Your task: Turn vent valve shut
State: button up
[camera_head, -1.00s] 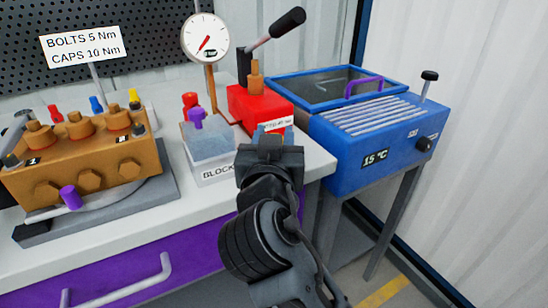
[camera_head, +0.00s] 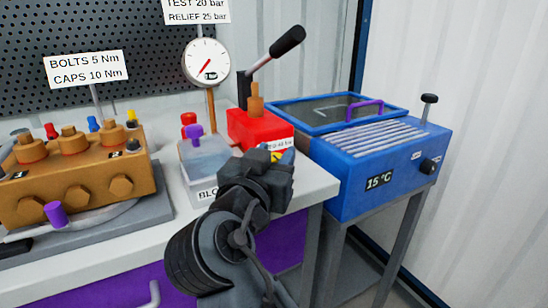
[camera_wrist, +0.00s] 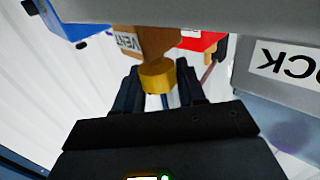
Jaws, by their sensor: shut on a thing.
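The vent valve shows in the wrist view as a gold-yellow round knob (camera_wrist: 157,77) below a brown block labelled VENT (camera_wrist: 135,42). My gripper (camera_wrist: 158,92) has one finger on each side of the knob and is shut on it. In the head view my gripper (camera_head: 270,165) is at the front of the red hand pump (camera_head: 262,128), near the bench's front edge. Only a small yellow bit shows above the gripper there; most of the valve is hidden. The gauge (camera_head: 206,62) on the pump has a red needle pointing down-left.
A clear-topped block (camera_head: 206,157) stands close to the left of my gripper. A blue cooling box (camera_head: 372,150) stands close on the right. The bench edge lies just below my gripper.

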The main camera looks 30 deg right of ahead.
jog(key=o, duration=0.9)
jog(key=shift+o, duration=0.2)
jog(key=v, duration=0.7)
jog(key=shift+s+a, duration=0.25)
jog(key=shift+s, duration=0.05)
